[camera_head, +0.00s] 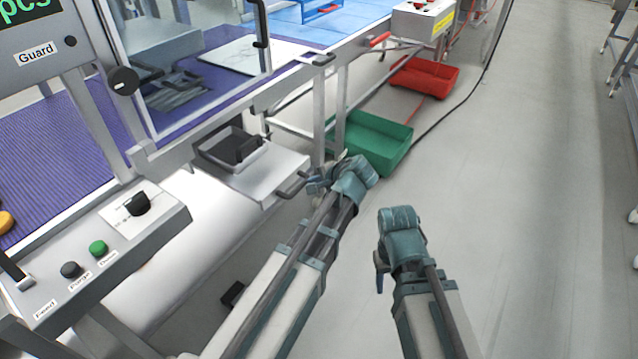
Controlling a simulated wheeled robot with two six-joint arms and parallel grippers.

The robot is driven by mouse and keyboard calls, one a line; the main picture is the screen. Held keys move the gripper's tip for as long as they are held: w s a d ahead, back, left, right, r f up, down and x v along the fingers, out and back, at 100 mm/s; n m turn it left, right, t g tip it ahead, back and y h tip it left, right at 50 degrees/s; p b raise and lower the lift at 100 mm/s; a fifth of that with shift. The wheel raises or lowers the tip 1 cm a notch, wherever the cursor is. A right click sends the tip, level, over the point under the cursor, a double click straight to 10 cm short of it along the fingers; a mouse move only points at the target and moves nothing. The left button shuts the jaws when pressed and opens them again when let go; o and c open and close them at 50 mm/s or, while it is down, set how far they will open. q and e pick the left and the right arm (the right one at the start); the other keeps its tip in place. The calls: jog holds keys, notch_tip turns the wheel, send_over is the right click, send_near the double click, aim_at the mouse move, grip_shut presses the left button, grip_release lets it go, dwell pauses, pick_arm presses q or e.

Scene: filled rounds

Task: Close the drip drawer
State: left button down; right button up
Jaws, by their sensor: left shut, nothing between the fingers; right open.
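The drip drawer (275,172) is a pale grey drawer that sticks out from under the machine's frame, so it stands open. A dark handle (294,184) is on its right-hand front edge, and a recessed pan with a dark block in it shows in its top. My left gripper (318,183) is shut and empty, just right of the handle; whether it touches the handle I cannot tell. My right gripper (381,268) is open, lower and further right over the floor, apart from the drawer. Its fingers are partly hidden by its own wrist.
A green bin (372,145) stands on the floor behind my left gripper, with a red bin (425,77) further back. A frame leg stands close behind the drawer. A control panel (95,252) with knobs and buttons is at lower left.

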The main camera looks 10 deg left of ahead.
aim_at(249, 152)
pick_arm(q)
jog(key=w+a, duration=0.2)
jog(key=a, duration=0.5)
jog(key=w+a, duration=0.3)
jog(key=a, duration=0.4)
jog(key=w+a, duration=0.3)
jog(key=a, duration=0.5)
jog(key=shift+a, duration=0.1)
jog(key=shift+w+a, duration=0.15)
jog(key=shift+a, duration=0.25)
jog(key=shift+s+d, duration=0.1)
jog(key=shift+s, duration=0.1)
jog(key=s+d, duration=0.3)
jog(key=shift+d+r+p, duration=0.35)
jog(key=p+v, duration=0.5)
jog(key=v, duration=0.2)
jog(key=shift+d+r, duration=0.25)
jog(key=shift+d, duration=0.05)
jog(key=shift+s+d+r+p, duration=0.3)
jog(key=shift+d+p, duration=0.15)
pick_arm(e)
notch_tip(249, 152, up, 7)
jog(key=d, duration=0.1)
jog(key=shift+d+f, duration=0.2)
